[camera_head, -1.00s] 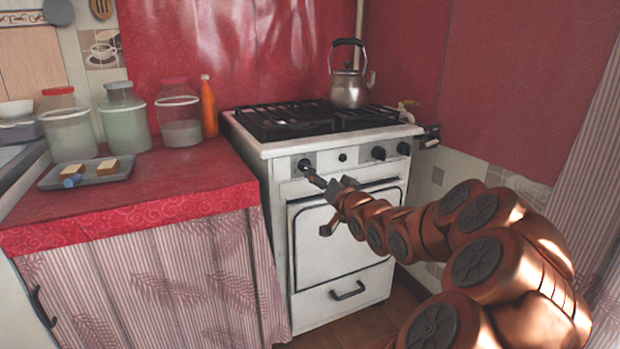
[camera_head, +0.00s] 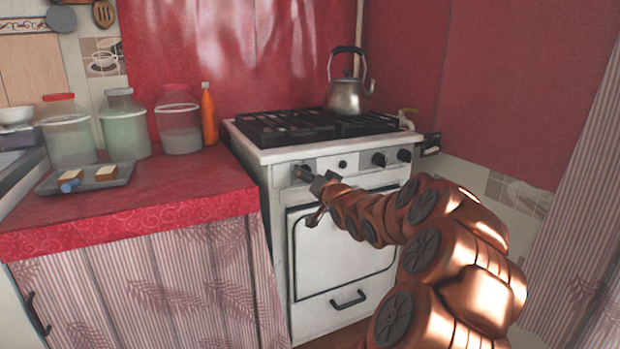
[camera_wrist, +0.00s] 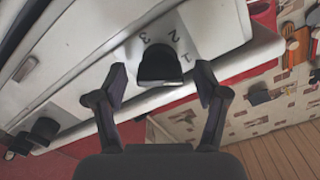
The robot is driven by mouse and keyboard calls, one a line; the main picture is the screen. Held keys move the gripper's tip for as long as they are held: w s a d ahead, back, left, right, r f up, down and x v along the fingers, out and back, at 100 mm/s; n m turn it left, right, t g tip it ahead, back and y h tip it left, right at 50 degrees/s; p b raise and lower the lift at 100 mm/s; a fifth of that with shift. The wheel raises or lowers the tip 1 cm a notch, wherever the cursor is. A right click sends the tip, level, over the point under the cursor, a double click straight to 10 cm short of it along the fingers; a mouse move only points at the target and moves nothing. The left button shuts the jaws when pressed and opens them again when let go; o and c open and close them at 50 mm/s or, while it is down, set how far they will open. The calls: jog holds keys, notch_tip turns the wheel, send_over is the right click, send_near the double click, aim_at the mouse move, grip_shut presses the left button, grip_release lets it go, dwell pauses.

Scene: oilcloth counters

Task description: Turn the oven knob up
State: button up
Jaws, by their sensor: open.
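The white oven (camera_head: 340,240) stands beside the red counter, with a row of black knobs along its front panel. The leftmost knob (camera_head: 301,172) is partly hidden by my gripper (camera_head: 312,178) in the head view. In the wrist view the black knob (camera_wrist: 158,66) sits on a pale plate with the numbers 1, 2 and 3 beside it. My gripper (camera_wrist: 160,88) is open, with one finger on each side of the knob. There is a visible gap between each finger and the knob, and I cannot tell the depth.
A kettle (camera_head: 347,92) stands on the black stove grates (camera_head: 290,127). The red counter (camera_head: 150,195) holds several jars, an orange bottle (camera_head: 208,113) and a tray (camera_head: 112,180) with food. The oven door handle (camera_head: 316,214) lies just below my gripper.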

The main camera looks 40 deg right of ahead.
jog(key=c, duration=1.2)
jog(key=shift+o, duration=0.2)
jog(key=shift+n, duration=0.3)
jog(key=n, duration=1.1)
jog(key=shift+n+b, duration=0.3)
jog(key=shift+b, duration=0.1)
jog(key=n+b, duration=0.2)
jog(key=n, duration=0.4)
jog(key=shift+f, duration=0.1)
jog(key=n+b, duration=0.1)
jog(key=n, duration=0.4)
jog(key=shift+b, duration=0.35)
jog(key=shift+n, duration=0.5)
